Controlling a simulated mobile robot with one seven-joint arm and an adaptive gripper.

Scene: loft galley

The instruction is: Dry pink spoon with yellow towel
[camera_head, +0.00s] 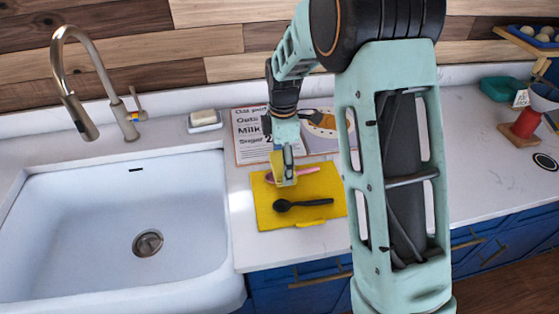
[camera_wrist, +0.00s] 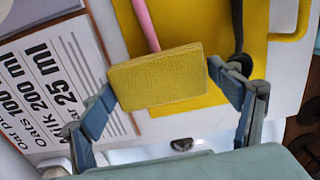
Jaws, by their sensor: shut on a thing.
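My gripper (camera_head: 284,178) is shut on the yellow towel (camera_wrist: 150,82), a folded block held between both fingers. The towel (camera_head: 276,163) also shows in the head view, above the yellow board. The pink spoon (camera_head: 306,171) lies on the board's far part, its handle pointing right. In the wrist view the pink handle (camera_wrist: 146,20) runs up to the towel's edge, and the rest of the spoon is hidden behind the towel. I cannot tell whether the towel touches the spoon.
A black spoon (camera_head: 308,203) lies on the near part of the yellow board (camera_head: 270,222). A recipe sheet (camera_head: 247,133) lies behind it. The white sink (camera_head: 75,220) and tap (camera_head: 85,65) are left, with a soap dish (camera_head: 205,124) behind. Counter right of my arm is partly clear.

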